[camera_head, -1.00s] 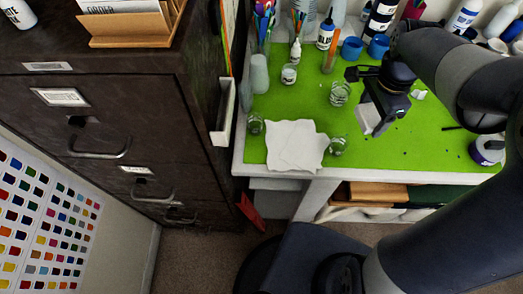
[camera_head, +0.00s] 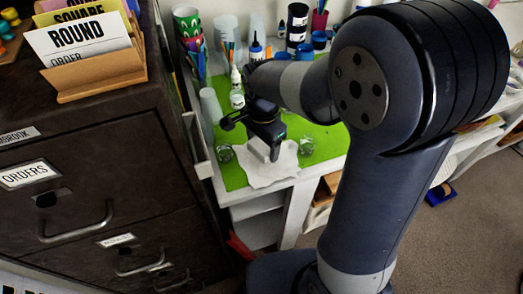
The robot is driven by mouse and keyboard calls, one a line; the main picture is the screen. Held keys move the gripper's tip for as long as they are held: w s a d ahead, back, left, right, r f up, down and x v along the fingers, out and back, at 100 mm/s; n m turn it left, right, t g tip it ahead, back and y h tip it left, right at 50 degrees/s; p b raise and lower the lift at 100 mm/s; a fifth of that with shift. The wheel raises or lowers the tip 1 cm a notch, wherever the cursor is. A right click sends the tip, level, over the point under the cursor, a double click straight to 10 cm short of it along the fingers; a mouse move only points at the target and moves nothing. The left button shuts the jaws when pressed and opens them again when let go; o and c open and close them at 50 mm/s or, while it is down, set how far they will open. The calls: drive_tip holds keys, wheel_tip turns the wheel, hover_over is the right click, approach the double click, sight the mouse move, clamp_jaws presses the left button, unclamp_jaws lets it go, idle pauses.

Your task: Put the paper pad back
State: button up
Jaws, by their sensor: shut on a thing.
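My gripper (camera_head: 272,150) hangs over the near left part of the green work mat (camera_head: 232,178), in front of a crumpled white sheet (camera_head: 262,180) that lies flat there. It is shut on a small pale block, which looks like the paper pad (camera_head: 259,149). The pad is hard to pick out against the white sheet, and the dark gripper partly covers it. I cannot tell whether the pad touches the sheet or is held above it.
Small glass jars (camera_head: 225,153) (camera_head: 306,146) stand on both sides of the sheet. Bottles and cups (camera_head: 237,92) line the back. A dark filing cabinet (camera_head: 100,170) with a card box (camera_head: 95,75) on top stands close at left.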

sight(263, 144)
drive_tip(key=shift+f, duration=1.55)
drive_tip(key=shift+f, duration=0.2)
drive_tip(key=o, duration=1)
drive_tip(key=shift+o, duration=0.2)
drive_tip(key=shift+r, duration=0.2)
wheel_tip(263, 144, up, 12)
drive_tip(key=shift+r, duration=0.1)
